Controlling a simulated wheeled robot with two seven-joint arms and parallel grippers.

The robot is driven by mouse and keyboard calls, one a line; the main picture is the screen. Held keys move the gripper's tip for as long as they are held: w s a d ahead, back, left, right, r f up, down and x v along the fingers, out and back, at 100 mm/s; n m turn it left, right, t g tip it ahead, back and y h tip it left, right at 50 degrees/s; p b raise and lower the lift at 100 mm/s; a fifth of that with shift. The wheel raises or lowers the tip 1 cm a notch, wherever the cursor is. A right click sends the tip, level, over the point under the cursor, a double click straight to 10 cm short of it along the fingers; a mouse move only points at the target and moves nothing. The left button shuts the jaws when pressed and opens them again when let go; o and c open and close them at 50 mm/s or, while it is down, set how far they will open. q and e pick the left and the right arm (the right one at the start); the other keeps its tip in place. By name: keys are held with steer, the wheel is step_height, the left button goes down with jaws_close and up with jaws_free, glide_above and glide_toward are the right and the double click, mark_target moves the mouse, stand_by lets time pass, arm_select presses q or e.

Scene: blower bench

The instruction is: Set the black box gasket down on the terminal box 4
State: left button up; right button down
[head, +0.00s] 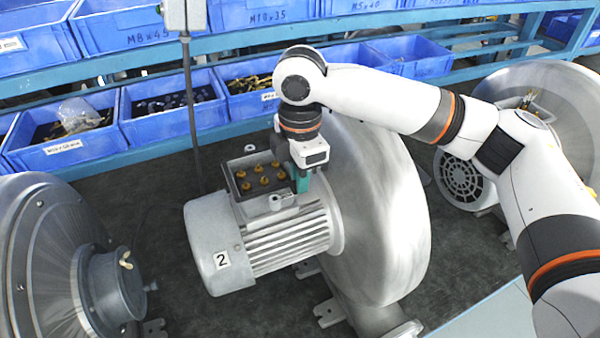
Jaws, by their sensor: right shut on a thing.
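The blower motor in the middle carries a label reading 2, and an open terminal box (236,188) sits on top of it, with several brass terminals inside. A 4 is not readable on any blower. My right gripper (301,185) points down at the right edge of this box, its teal fingertips close together. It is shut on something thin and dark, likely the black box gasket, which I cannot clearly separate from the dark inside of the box. Whether the gasket touches the box rim I cannot tell. My left gripper is not in view.
The large grey blower housing (385,220) stands right beside my gripper. Other blowers stand at the left (45,265) and right (555,95). Blue bins (160,125) line the back, and a thin dark upright pole (190,115) stands behind the motor.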

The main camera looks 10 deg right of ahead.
steer(key=shift+f, duration=0.1)
steer(key=c, duration=1.4)
jaws_free()
steer(key=shift+o, duration=0.2)
step_height(320, 180, up, 12)
steer(key=b, duration=0.2)
steer(key=shift+b, duration=0.3)
steer(key=shift+f, duration=0.1)
